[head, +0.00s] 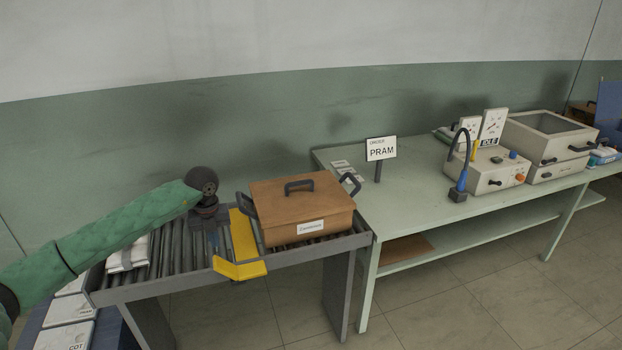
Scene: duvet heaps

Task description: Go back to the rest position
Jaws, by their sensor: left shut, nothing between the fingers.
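My left arm, in a padded green sleeve, comes in from the left in the head view. Its dark wrist bends down to my left gripper (212,238), over the rollers of the roller conveyor (185,282). The gripper is shut and holds nothing; its fingertips are small and dark against the rollers. It is left of the brown lidded box (285,222) and apart from it. My right gripper is out of view.
Yellow guide pieces (240,270) sit between the gripper and the box. White packets (128,254) lie on the conveyor's left end, under my arm. A pale green table (420,220) to the right carries a PRAM sign (381,149) and a tester box (487,172). Open floor lies in front.

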